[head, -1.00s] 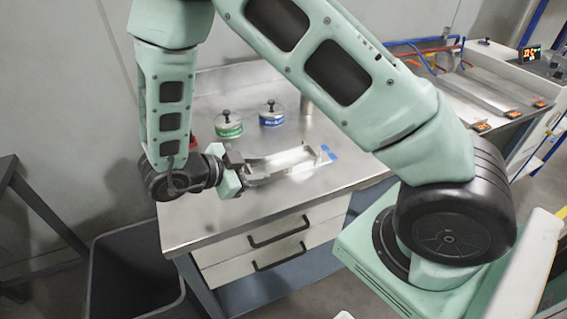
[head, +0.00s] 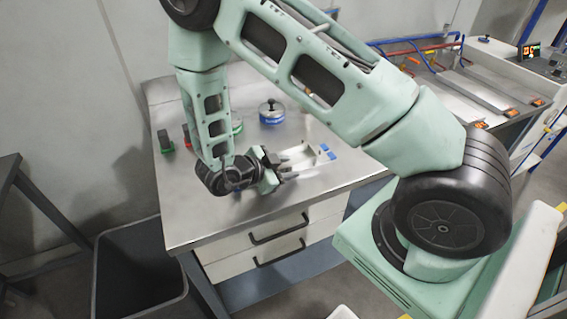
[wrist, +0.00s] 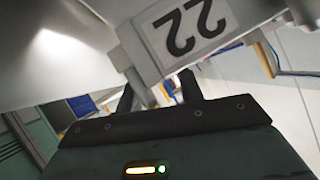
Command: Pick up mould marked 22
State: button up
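The mould marked 22 is a long pale metal tray (head: 312,158) with blue parts at its far end, lying on the steel table in the head view. In the wrist view its end plate (wrist: 185,30) fills the top and carries an upside-down "22" label. My gripper (head: 286,166) is at the mould's near left end. In the wrist view my gripper (wrist: 160,90) has its two dark fingers apart, with a narrow grey part of the mould reaching down between them. A gap shows beside the right finger. Whether either finger touches it is unclear.
A blue-banded round pot (head: 271,112) stands behind on the steel table (head: 340,178); a green-banded pot (head: 236,126) is partly behind my arm. A small dark object (head: 165,141) stands at the left. A bin (head: 140,265) is on the floor. More moulds (head: 478,90) lie on the right bench.

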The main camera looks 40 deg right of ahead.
jog(key=shift+c, duration=0.4)
grip_shut()
dwell(0.9)
